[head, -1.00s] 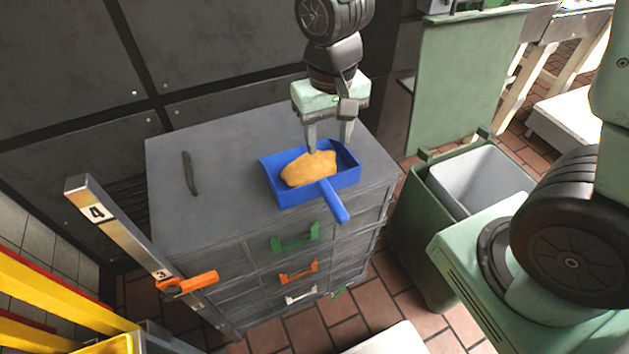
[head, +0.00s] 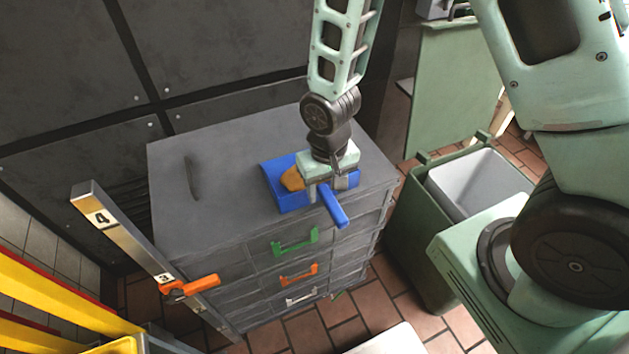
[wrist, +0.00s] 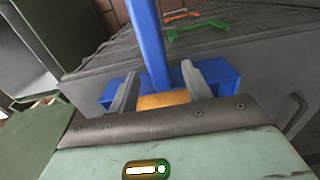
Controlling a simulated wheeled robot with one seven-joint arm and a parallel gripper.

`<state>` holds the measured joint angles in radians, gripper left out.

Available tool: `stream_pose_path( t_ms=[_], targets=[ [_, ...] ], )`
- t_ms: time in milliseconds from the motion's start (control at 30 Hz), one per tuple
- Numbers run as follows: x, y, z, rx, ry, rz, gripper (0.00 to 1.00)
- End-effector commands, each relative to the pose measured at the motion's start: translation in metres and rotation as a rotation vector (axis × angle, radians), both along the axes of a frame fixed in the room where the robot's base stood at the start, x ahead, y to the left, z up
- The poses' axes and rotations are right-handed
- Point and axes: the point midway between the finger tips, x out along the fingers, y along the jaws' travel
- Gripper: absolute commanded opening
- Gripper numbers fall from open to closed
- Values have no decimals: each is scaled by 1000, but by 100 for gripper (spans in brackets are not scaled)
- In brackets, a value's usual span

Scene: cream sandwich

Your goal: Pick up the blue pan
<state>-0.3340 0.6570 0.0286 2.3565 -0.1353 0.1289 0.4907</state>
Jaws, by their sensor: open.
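The blue pan (head: 272,176) is a dustpan-like tray lying on top of the grey drawer cabinet, near its front right edge. Its blue handle (head: 335,208) sticks out over the front edge. A tan bread-like piece (head: 292,180) lies in the pan, partly hidden by my gripper. My gripper (head: 327,193) is low over the pan, pointing down. In the wrist view my gripper (wrist: 158,82) is open, with one finger on each side of the pan's handle (wrist: 150,45) at its base. I cannot tell whether the fingers touch the pan.
The grey cabinet (head: 215,215) has green, orange and white drawer handles. A dark thin object (head: 192,177) lies at its left. A green bin (head: 415,240) with a grey liner stands to the right. A metal post (head: 130,243) with an orange clamp stands front left.

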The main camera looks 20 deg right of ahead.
Motion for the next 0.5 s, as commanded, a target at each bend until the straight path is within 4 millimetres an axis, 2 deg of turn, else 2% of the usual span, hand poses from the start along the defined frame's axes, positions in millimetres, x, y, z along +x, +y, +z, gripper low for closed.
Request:
stream_pose_path(
  t_ms=[300, 500],
  targets=[
    [-1, -1, -36, -1, 2, 1, 49],
    [-1, -1, -42, 0, 1, 0, 49]
  ],
)
